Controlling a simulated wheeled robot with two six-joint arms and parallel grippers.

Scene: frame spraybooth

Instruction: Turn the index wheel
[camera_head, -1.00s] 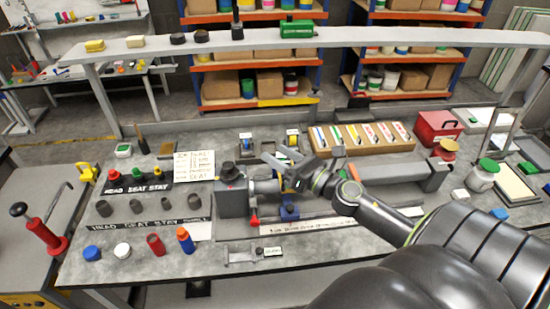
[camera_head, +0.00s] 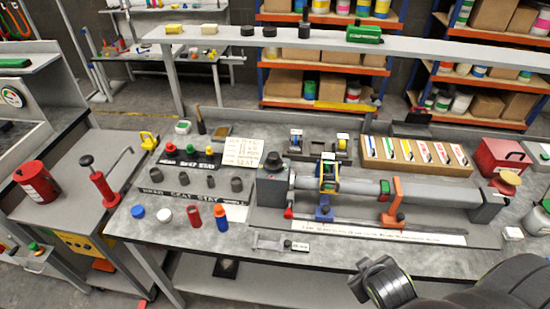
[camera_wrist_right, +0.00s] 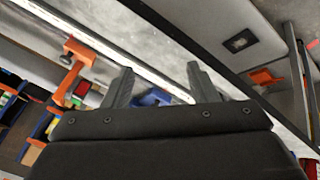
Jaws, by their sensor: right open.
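The bench fixture has a grey headstock (camera_head: 272,190) with a black knob (camera_head: 272,162) on top and a long grey tube running right. A banded wheel (camera_head: 328,173) with yellow, blue, green and red parts sits around the tube beside the headstock; I take it as the index wheel. A blue support (camera_head: 323,210) stands below it and an orange bracket (camera_head: 393,203) to its right. My right arm is low at the front right of the head view, apart from the fixture. In the right wrist view my right gripper (camera_wrist_right: 160,85) is open and empty. My left gripper is not in view.
Caps and cylinders (camera_head: 194,215) stand at the bench's front left. A wooden tray of coloured cards (camera_head: 415,160) and a red box (camera_head: 497,158) are behind the tube. A small metal part (camera_head: 275,243) lies near the front edge. A shelf rail (camera_head: 300,43) crosses above the bench.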

